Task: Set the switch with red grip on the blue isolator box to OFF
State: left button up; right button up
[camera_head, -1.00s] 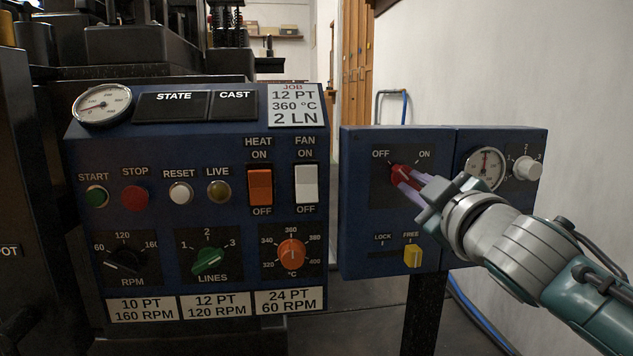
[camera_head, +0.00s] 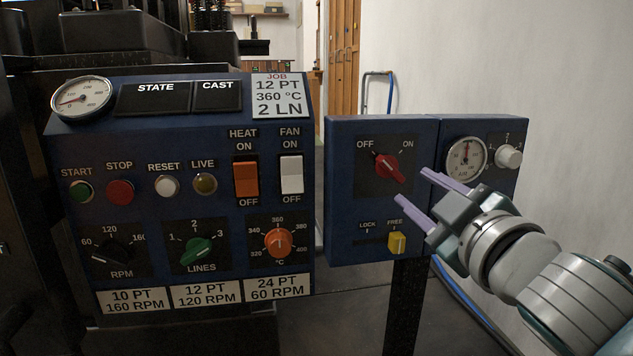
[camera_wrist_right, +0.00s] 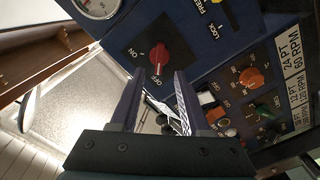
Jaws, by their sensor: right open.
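The blue isolator box (camera_head: 345,190) stands to the right of the console, on a dark post. Its red-grip switch (camera_head: 387,167) lies slanted from upper left to lower right, with its upper-left end towards the OFF label. In the right wrist view the red switch (camera_wrist_right: 160,54) has a white mark on the end towards OFF. My right gripper (camera_head: 411,185) is open and empty, in front of the switch and to its lower right, with its fingers apart from it. My left gripper is not in view.
A yellow LOCK/FREE slider (camera_head: 397,243) sits below the switch, at the FREE end. A gauge (camera_head: 466,158) and a white knob (camera_head: 508,157) are on the box's right part. The blue console (camera_head: 60,150) with buttons and knobs stands left.

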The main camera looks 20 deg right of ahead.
jog(key=shift+v, duration=1.6)
jog(key=s+a+r+m+g+p, duration=0.1)
jog(key=s+r+m+g+p, duration=0.15)
jog(key=r+p, duration=0.75)
jog(key=s+r+m+g+p, duration=0.2)
jog(key=s+r+g+p, duration=0.35)
jog(key=p, duration=0.85)
jog(key=s+a+r+g+y+p, duration=0.25)
jog(key=s+a+r+p, duration=0.35)
jog(key=r+p, duration=0.55)
jog(key=s+a+r+g+y+p, duration=0.2)
jog(key=s+a+r+g+p, duration=0.2)
jog(key=s+r+p, duration=0.75)
notch_tip(320, 180, up, 33)
jog(key=w+p, duration=0.3)
jog(key=p, duration=3.5)
jog(key=shift+a+r, duration=0.2)
jog(key=shift+t, duration=0.25)
jog(key=shift+s+d, duration=0.1)
jog(key=shift+s, duration=0.05)
